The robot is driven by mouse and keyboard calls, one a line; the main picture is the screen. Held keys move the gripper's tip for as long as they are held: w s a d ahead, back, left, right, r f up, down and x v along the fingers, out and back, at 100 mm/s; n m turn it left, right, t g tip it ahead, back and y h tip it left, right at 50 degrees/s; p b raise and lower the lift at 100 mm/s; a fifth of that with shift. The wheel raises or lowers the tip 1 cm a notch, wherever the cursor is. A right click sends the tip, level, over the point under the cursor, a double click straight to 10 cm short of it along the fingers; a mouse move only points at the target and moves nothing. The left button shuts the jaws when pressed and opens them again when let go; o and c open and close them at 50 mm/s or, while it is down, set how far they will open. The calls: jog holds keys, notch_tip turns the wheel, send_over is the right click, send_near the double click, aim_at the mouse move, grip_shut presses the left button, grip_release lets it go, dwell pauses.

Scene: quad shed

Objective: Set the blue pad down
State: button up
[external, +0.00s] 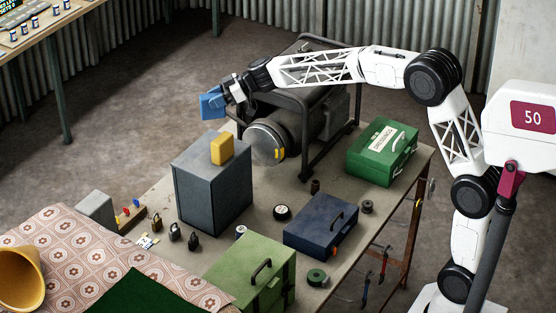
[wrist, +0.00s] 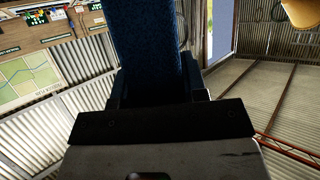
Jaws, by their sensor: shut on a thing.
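The blue pad (external: 211,104) is held in my gripper (external: 228,97), up in the air at the far left end of my arm. It is above the far edge of the table, left of the round metal drum. In the wrist view the blue pad (wrist: 147,40) stands up between the fingers of my gripper (wrist: 158,85), and its top runs out of the frame. My gripper is shut on it. A yellow block (external: 222,148) sits on top of a grey box, below and to the right of the pad.
The grey box (external: 212,185) stands tall on the table (external: 270,215). A black-framed machine (external: 322,110) stands behind it. A green case (external: 382,152), a dark blue case (external: 320,225) and a green toolbox (external: 252,272) take up room. A patterned cloth (external: 100,252) lies front left.

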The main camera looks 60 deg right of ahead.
jog(key=shift+d, duration=0.1)
dwell(0.3)
jog(key=s+d+r+m+t+h, duration=0.25)
jog(key=d+m+h, duration=0.25)
jog(key=d, duration=1)
jog(key=s+d+r+m+t+h, duration=0.1)
jog(key=d+r+m+t+h, duration=0.25)
jog(key=d, duration=1.05)
jog(key=s+d+m+g+h, duration=0.25)
jog(key=s+d, duration=0.35)
jog(key=d, duration=0.4)
jog(key=s+d+m+g+h, duration=0.1)
jog(key=s+d+m+h, duration=0.25)
jog(key=s+d, duration=0.5)
jog(key=s+d+m+g+h, duration=0.2)
jog(key=s+d+m+h, duration=0.15)
jog(key=d, duration=0.85)
jog(key=shift+s+d+h, duration=0.8)
jog(key=shift+s+d, duration=1.35)
jog(key=shift+s, duration=0.85)
notch_tip(320, 180, down, 10)
jog(key=s, duration=0.2)
jog(key=w+a+f+n+y, duration=0.1)
jog(key=a+f, duration=0.5)
jog(key=f, duration=0.5)
jog(key=shift+w+a+f, duration=0.2)
jog(key=shift+w+f, duration=0.1)
jog(key=shift+w, duration=0.05)
